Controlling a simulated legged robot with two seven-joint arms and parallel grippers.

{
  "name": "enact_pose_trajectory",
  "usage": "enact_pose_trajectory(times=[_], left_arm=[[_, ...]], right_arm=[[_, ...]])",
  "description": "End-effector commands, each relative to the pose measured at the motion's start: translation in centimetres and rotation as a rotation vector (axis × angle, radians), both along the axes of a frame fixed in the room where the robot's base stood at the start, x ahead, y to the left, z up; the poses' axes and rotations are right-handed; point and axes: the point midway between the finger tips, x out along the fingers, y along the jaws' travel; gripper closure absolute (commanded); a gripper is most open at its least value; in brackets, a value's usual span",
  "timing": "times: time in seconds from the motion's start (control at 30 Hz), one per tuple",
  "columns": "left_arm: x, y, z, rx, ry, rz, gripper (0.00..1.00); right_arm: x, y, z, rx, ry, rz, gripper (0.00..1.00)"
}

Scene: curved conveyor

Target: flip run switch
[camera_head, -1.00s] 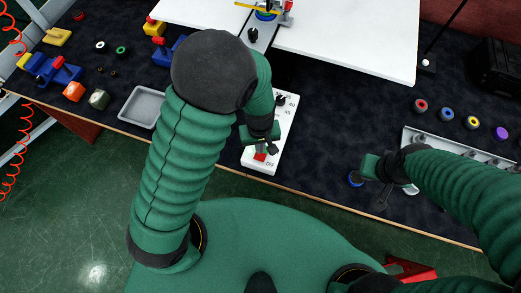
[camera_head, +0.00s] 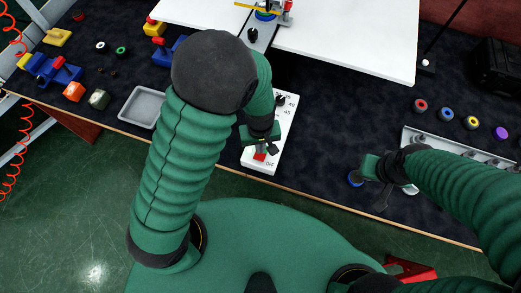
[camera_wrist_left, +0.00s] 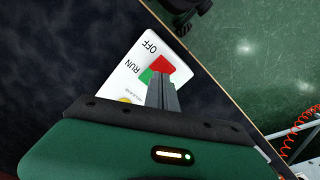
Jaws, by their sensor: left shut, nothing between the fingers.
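The white control panel (camera_head: 252,165) lies near the table's front edge, with a red switch (camera_head: 260,156) beside the OFF label. My left gripper (camera_head: 271,149) is shut and empty, right over the switch. In the left wrist view its fingers (camera_wrist_left: 163,88) cover part of the switch; I cannot tell whether they touch it. My right gripper (camera_head: 374,190) is over the table's right side; its finger state is unclear.
A grey tray (camera_head: 142,107) lies left of my left arm. A white board (camera_head: 350,40) spans the back.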

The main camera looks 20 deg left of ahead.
Motion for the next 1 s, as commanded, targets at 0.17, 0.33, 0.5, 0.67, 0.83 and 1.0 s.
enact_pose_trajectory(times=[0.17,0.33,0.5,0.67,0.83,1.0], left_arm=[[0.00,-0.01,0.00,0.000,0.000,0.000,1.00],[0.00,0.00,0.00,0.000,0.000,0.000,1.00],[0.00,0.00,-0.17,0.000,0.000,0.000,1.00],[0.00,0.00,-0.43,0.000,0.000,0.000,1.00],[0.01,0.00,-0.68,0.000,0.000,0.000,1.00],[0.01,0.00,-0.93,0.000,0.000,0.000,1.00]], right_arm=[[0.00,0.00,0.00,0.000,0.000,0.000,1.00],[0.00,0.00,0.00,0.000,0.000,0.000,1.00],[0.00,0.00,-0.12,0.000,0.000,0.000,1.00],[0.00,0.00,-0.30,0.000,0.000,0.000,1.00],[0.00,0.00,-0.47,0.000,0.000,0.000,1.00],[0.00,0.00,-0.65,0.000,0.000,0.000,1.00]])
